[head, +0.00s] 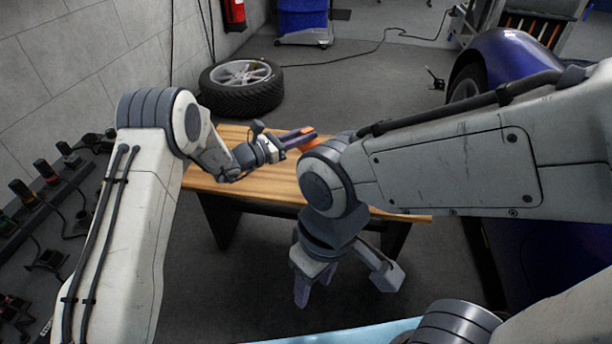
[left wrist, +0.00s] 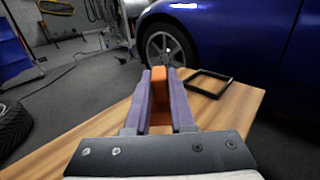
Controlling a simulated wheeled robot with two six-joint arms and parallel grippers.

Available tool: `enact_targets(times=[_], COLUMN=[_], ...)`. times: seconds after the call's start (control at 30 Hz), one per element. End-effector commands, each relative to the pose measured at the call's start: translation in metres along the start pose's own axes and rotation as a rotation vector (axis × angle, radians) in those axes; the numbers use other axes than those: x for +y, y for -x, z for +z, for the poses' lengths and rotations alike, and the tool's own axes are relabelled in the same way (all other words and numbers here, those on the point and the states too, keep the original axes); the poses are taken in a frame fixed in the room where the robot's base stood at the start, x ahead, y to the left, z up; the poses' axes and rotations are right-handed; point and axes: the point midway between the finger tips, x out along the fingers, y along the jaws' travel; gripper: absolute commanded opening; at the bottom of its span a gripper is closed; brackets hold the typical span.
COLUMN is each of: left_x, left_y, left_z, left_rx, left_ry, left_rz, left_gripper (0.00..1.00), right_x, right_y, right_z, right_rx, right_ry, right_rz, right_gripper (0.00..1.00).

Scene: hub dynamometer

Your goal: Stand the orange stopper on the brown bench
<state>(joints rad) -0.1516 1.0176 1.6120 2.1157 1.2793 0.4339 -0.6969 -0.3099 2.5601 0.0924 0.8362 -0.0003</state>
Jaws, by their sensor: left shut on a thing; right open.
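The orange stopper (head: 308,143) is between the fingertips of my left gripper (head: 302,137), which is shut on it over the brown bench (head: 250,185). In the left wrist view the orange stopper (left wrist: 159,83) shows between the two purple-grey fingers of my left gripper (left wrist: 159,92), with the brown bench (left wrist: 225,120) below and behind. I cannot tell whether the stopper touches the bench top. My right gripper (head: 345,280) is open and empty, pointing down in front of the bench. My right arm hides part of the bench's right side.
A black square frame (left wrist: 208,83) lies on the bench, right of the stopper in the left wrist view. A blue car (head: 505,65) stands behind the bench at the right. A loose wheel (head: 241,88) lies on the floor beyond the bench. The visible bench top left of my left gripper is clear.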

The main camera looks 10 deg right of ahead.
Motion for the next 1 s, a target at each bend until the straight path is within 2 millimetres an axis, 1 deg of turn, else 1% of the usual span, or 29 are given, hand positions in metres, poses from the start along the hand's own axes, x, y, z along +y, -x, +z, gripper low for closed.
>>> enact_targets(times=[0.03, 0.17, 0.4, 0.5, 0.6, 0.7, 0.83, 1.0], left_x=[0.003, 0.018, 0.066, 0.084, 0.098, 0.105, 0.107, 0.107], left_y=[-0.001, 0.006, 0.031, 0.040, 0.047, 0.051, 0.053, 0.052], left_z=[-0.003, -0.013, -0.048, -0.060, -0.068, -0.071, -0.077, -0.104], left_rx=[-0.007, -0.012, -0.011, -0.011, -0.011, -0.010, -0.010, -0.009], left_ry=[-0.001, 0.000, -0.001, -0.002, -0.001, -0.001, 0.001, 0.002], left_rz=[0.008, 0.016, 0.017, 0.016, 0.014, 0.013, 0.012, 0.012], left_gripper=[0.00, 0.00, 0.00, 0.00, 0.00, 0.00, 0.00, 0.00], right_x=[0.000, 0.001, 0.003, 0.004, 0.004, 0.004, 0.004, 0.006], right_y=[-0.006, -0.014, -0.040, -0.050, -0.056, -0.059, -0.063, -0.080], right_z=[0.000, 0.001, 0.002, 0.003, 0.003, 0.003, 0.003, 0.004], right_rx=[0.000, 0.001, 0.000, 0.000, 0.000, 0.000, 0.000, 0.000], right_ry=[0.000, 0.000, 0.000, 0.000, 0.000, 0.000, 0.000, 0.000], right_rz=[0.000, 0.000, 0.000, 0.000, 0.000, 0.000, 0.000, 0.000], right_gripper=[0.50, 0.50, 0.50, 0.50, 0.50, 0.50, 0.50, 0.50])
